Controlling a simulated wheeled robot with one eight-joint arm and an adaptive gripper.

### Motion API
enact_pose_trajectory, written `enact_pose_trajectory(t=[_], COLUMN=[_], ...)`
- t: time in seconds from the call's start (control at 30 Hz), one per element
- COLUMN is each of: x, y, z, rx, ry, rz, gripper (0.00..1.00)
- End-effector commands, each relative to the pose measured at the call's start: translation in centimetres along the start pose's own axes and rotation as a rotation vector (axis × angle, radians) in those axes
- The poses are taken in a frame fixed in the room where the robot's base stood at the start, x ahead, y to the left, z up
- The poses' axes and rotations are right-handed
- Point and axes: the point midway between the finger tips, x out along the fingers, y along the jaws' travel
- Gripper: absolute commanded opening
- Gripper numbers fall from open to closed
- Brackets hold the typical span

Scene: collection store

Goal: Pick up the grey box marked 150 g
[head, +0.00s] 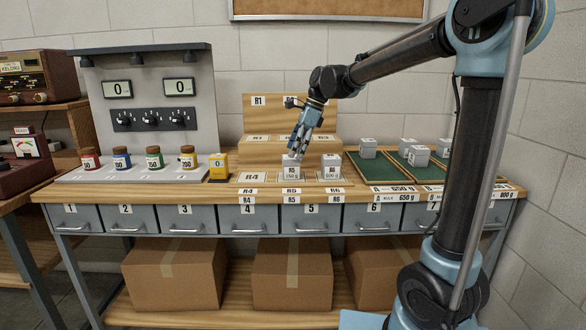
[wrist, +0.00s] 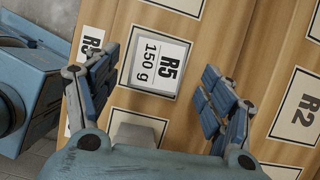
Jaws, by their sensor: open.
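The grey box marked R5 150 g (head: 291,174) stands on the wooden counter, at the front in the middle of the head view. In the wrist view the box's labelled top (wrist: 155,64) lies between my fingers. My gripper (head: 295,152) points down just above the box in the head view. Its two fingers (wrist: 160,68) are spread apart, one to each side of the box in the wrist view, with nothing held. I cannot tell whether the fingers reach below the box's top.
A second grey box marked R6 (head: 332,168) stands close on the right. A stepped wooden rack (head: 260,150) rises behind. Green trays (head: 378,171) with several grey boxes stand at right.

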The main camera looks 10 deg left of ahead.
Motion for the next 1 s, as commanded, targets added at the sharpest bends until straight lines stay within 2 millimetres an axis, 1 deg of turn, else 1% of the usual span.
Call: enact_pose_trajectory(t=[0.17, 0.4, 0.5, 0.6, 0.8, 0.83, 0.87, 0.9, 0.97, 1.0], x=[1.1, 4.2, 5.1, 5.5, 5.5, 5.5, 5.5, 5.5, 5.5, 5.5], y=[0.0, 0.1, 0.1, 0.1, 0.1, 0.1, 0.1, 0.1, 0.1, 0.1], z=[-0.1, -0.5, -0.5, -0.5, -0.6, -0.6, -0.6, -0.6, -0.6, -0.6], rx=[0.0, -0.001, -0.002, -0.001, 0.0, 0.0, 0.0, 0.0, 0.0, 0.0], ry=[0.0, 0.0, 0.0, 0.0, 0.0, 0.0, 0.0, 0.0, 0.0, 0.0], rz=[0.0, 0.0, 0.0, 0.0, 0.0, 0.0, 0.0, 0.0, 0.0, 0.0], gripper=[0.75, 0.75, 0.75, 0.75, 0.75, 0.7, 0.64, 0.55, 0.41, 0.32])
